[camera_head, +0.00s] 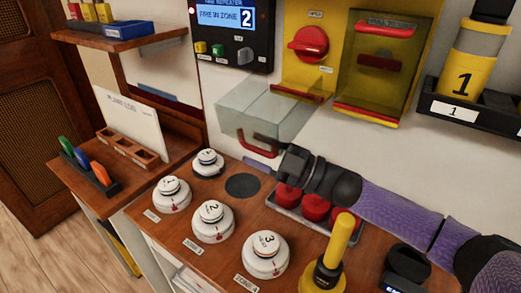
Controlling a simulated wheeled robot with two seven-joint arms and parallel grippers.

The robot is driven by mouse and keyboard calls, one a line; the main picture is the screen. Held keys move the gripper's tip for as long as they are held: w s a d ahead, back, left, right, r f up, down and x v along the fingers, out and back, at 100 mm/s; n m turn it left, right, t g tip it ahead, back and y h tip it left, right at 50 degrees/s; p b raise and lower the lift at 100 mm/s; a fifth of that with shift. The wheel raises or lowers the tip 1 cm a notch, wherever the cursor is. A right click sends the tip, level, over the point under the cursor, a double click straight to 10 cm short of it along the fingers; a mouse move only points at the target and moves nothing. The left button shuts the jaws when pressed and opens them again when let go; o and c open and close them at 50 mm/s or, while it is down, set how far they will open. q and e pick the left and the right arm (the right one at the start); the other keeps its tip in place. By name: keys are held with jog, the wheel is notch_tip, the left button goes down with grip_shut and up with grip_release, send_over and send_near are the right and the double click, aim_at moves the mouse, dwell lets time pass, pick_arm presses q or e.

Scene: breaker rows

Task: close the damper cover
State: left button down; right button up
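A clear box-shaped cover (254,106) is swung down and out below a red rotary knob (308,43) on the yellow wall panel, so the knob is exposed. It has a red handle (258,146) on its outer edge. I take it to be the damper cover; the small label is not readable. My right gripper (284,158) is just right of the handle, above the desk. I cannot tell whether it touches the handle, and its fingers are too dark and foreshortened to show open or shut. My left gripper is not in view.
A second clear cover (356,72) with red handles is shut over a red lever, to the right. Below my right arm are a tray of red pieces (316,206) and a yellow-topped tool (341,237). Several white detectors (213,220) stand on the desk at front left.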

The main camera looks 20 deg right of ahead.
grip_shut()
dwell(1.2)
